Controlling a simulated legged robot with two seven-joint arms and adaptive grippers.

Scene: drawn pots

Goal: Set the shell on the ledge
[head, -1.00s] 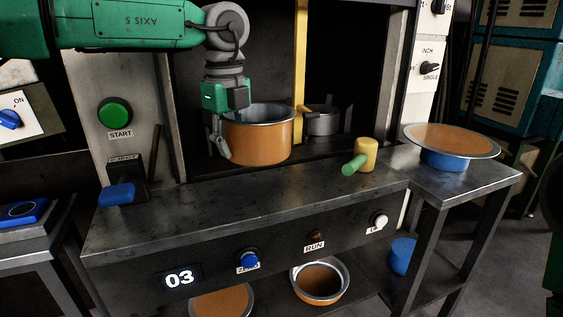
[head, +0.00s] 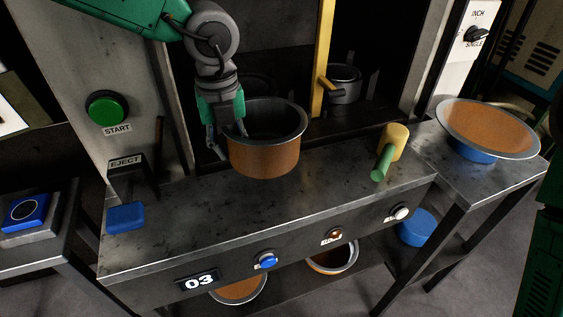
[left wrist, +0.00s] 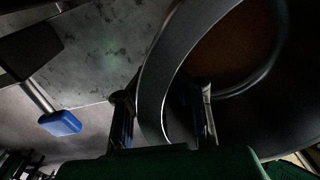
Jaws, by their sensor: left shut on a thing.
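The shell is an orange-copper pot with a grey metal rim (head: 268,158), upright or nearly so in the head view. My left gripper (head: 226,136) is shut on the left side of its wall, one finger on each side of the rim. The left wrist view shows the shell's curved wall (left wrist: 165,75) between the two fingers (left wrist: 163,112). The ledge is the scuffed dark metal top (head: 330,185) at the front of the press. The shell's base overlaps the ledge's back edge in the picture; I cannot tell whether it touches. My right gripper is out of view.
A yellow-headed, green-handled mallet (head: 388,150) lies right on the ledge. A wide pan (head: 490,128) stands on the right side table. The ledge's middle is clear.

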